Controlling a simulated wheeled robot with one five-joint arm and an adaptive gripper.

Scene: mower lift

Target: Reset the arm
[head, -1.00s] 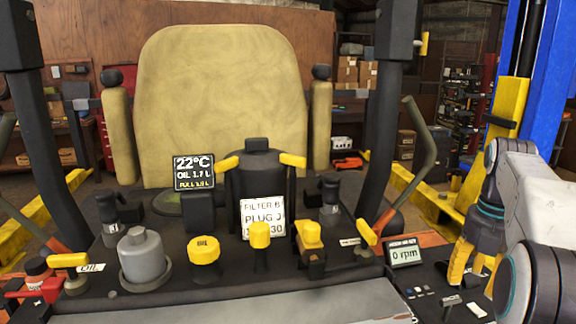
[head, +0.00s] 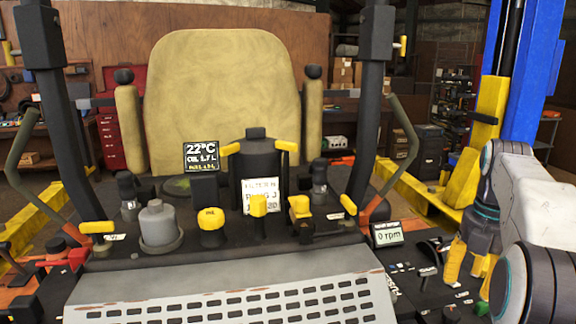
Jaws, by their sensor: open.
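My arm is at the right edge of the head view, bent with its white and grey links close to the camera. My gripper (head: 468,266) hangs down at the lower right with yellow fingers apart and nothing seen between them. Whether the fingertips touch anything there cannot be told.
The mower's tan seat (head: 222,100) stands at the centre. In front are a grey cap (head: 160,225), yellow-topped knobs (head: 211,220) and a slotted footplate (head: 235,295). Dark posts rise on both sides. A blue and yellow lift column (head: 525,85) stands behind my arm.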

